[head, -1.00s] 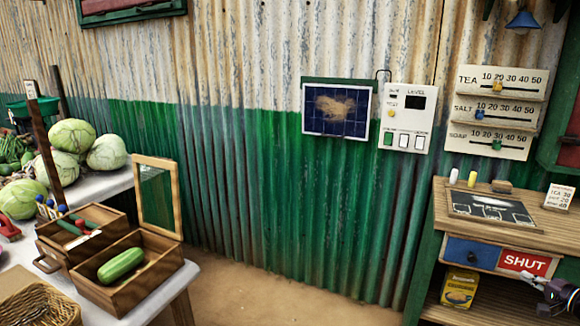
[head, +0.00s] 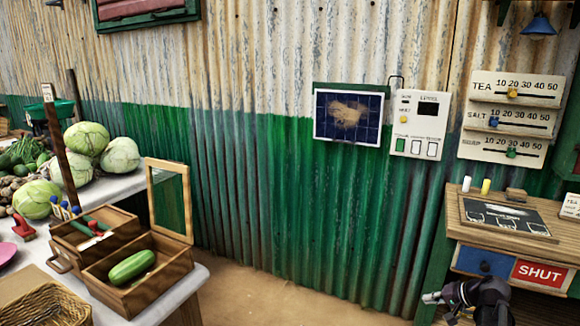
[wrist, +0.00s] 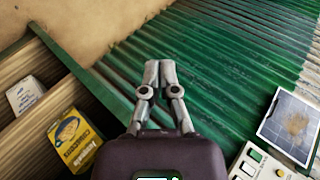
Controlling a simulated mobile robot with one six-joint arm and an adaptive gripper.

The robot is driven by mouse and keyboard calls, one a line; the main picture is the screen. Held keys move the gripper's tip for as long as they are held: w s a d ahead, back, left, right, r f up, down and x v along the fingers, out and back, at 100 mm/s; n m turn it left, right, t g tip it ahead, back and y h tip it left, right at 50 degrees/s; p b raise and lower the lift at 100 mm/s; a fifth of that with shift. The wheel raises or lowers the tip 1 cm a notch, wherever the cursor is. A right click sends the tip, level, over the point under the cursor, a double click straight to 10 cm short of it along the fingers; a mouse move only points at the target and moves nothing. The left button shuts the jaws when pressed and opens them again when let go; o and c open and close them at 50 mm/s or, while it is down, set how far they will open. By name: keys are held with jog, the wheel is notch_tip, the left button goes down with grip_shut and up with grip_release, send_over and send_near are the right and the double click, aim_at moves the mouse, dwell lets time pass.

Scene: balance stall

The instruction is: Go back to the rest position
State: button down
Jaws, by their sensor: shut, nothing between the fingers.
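My gripper (head: 432,297) is at the lower right of the head view, in front of the wooden desk (head: 520,241) and below its drawer level. In the wrist view my gripper (wrist: 159,68) is shut, its fingertips together with nothing between them. It points along the green corrugated wall (wrist: 210,80) and touches nothing that I can see.
A yellow box (wrist: 75,140) stands on a shelf in the wrist view. At left, a table (head: 190,285) holds a wooden box with a green vegetable (head: 132,266). The floor between is clear.

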jog(key=s+a+f+n+g+h, duration=0.2)
jog(key=s+a+n+g, duration=0.1)
jog(key=a, duration=0.7)
jog(key=s+a+f+n+g+h, duration=0.2)
jog(key=s+a, duration=0.1)
jog(key=a, duration=0.6)
jog(key=s+a+f+n+g+h, duration=0.2)
jog(key=a+f+n+g+h, duration=0.1)
jog(key=a, duration=0.7)
notch_tip(320, 180, up, 28)
jog(key=p, duration=2.7)
jog(key=shift+d, duration=0.35)
jog(key=shift+s+f, duration=0.1)
jog(key=shift+f, duration=0.05)
